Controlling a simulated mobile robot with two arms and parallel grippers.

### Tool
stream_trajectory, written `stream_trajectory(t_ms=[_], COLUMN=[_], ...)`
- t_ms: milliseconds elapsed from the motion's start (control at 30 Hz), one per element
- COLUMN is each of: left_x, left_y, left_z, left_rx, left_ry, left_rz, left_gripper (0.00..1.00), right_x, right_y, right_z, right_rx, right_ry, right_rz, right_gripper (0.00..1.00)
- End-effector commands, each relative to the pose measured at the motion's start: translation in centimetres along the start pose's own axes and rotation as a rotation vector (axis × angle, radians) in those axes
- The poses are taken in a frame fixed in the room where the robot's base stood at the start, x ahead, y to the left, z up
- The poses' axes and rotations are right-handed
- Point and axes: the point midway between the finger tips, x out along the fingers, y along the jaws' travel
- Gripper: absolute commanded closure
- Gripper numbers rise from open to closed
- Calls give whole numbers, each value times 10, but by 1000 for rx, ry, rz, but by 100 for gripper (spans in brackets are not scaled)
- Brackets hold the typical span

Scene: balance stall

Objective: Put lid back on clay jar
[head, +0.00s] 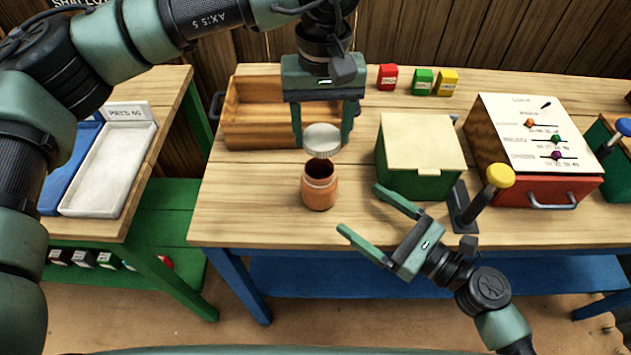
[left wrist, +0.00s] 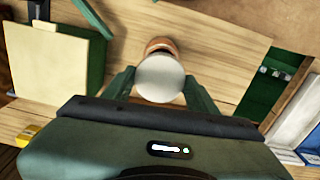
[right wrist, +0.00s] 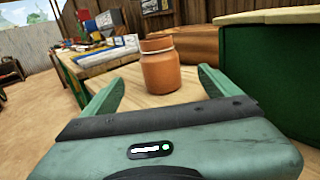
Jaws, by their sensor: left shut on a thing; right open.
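The orange clay jar (head: 319,190) stands upright on the wooden table with its dark mouth open. My left gripper (head: 323,141) is shut on the pale round lid (head: 322,138) and holds it above the jar, apart from it. In the left wrist view the lid (left wrist: 160,78) covers most of the jar (left wrist: 160,44). My right gripper (head: 358,208) is open and empty, to the right of the jar and in front of it.
A green box with a cream top (head: 420,142) stands right of the jar, with a yellow-knobbed lever (head: 500,176) beside it. A wooden tray (head: 262,130) lies behind the jar. A slider panel (head: 535,135) is farther right. The tabletop left of the jar is clear.

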Motion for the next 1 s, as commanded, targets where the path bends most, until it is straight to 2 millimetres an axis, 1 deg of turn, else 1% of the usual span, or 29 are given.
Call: stream_trajectory(t_ms=[167,267,367,600,800,900,1000], left_x=[0,0,0,0,0,0,0], left_y=[0,0,0,0,0,0,0], left_z=[0,0,0,0,0,0,0], left_rx=[-1,-1,-1,-1,-1,-1,-1], left_ry=[0,0,0,0,0,0,0], left_rz=[0,0,0,0,0,0,0], left_gripper=[80,80,80,80,80,80,80], right_x=[1,7,20,66,99,110,117], right_y=[0,0,0,0,0,1,1], right_z=[0,0,0,2,1,0,0], right_rx=[-3,-5,-6,-7,-6,-5,-5], right_ry=[0,-1,-2,-3,-2,-1,0], right_rz=[1,2,2,3,1,2,2], right_gripper=[10,10,10,10,10,10,10])
